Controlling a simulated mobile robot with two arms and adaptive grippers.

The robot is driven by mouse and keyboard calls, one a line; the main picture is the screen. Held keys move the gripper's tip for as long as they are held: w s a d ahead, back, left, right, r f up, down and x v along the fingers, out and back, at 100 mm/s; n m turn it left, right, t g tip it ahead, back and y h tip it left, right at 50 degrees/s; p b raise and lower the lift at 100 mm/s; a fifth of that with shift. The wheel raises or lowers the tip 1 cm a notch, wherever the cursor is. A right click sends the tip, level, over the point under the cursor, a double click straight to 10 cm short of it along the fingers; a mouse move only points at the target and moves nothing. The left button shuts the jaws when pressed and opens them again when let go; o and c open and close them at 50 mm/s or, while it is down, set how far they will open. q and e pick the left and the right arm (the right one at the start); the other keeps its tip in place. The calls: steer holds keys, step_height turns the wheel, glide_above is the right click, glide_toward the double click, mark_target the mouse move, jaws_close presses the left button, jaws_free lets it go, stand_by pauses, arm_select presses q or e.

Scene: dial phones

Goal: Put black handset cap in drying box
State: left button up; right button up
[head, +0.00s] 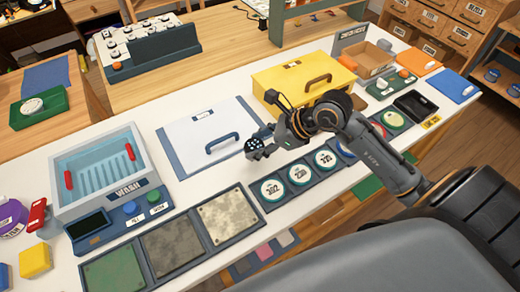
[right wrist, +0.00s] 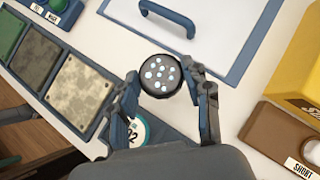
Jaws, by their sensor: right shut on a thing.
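The black handset cap (head: 253,144) is a small dark disc with pale dots on its face. My right gripper (head: 260,150) is shut on it and holds it above the worktop, just right of a white lidded box (head: 205,138) with a blue handle. In the right wrist view the cap (right wrist: 160,75) sits between the two fingertips (right wrist: 162,80). The white lid (right wrist: 215,35) is shut and lies beyond the cap there. A yellow box (head: 300,80) with a dark handle is also shut. I cannot read which box is the drying box. My left gripper is out of view.
A wash basin (head: 100,175) with red handles stands at the left. Square plates (head: 172,245) line the front edge, and round numbered discs (head: 273,189) sit in a tray below my right gripper. Small trays (head: 415,105) crowd the right end.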

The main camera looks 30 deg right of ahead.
steer(key=shift+w+d+f, duration=0.3)
steer(key=shift+w+f, duration=0.05)
steer(key=shift+f, duration=0.2)
steer(key=shift+w+d+f, duration=0.25)
steer(key=shift+w+f, duration=0.05)
steer(key=shift+f, duration=0.2)
steer(key=shift+w+d+f+p, duration=0.1)
steer(key=shift+f+p, duration=0.4)
steer(key=shift+f, duration=1.15)
steer(key=shift+f, duration=0.15)
steer(key=o, duration=1.1)
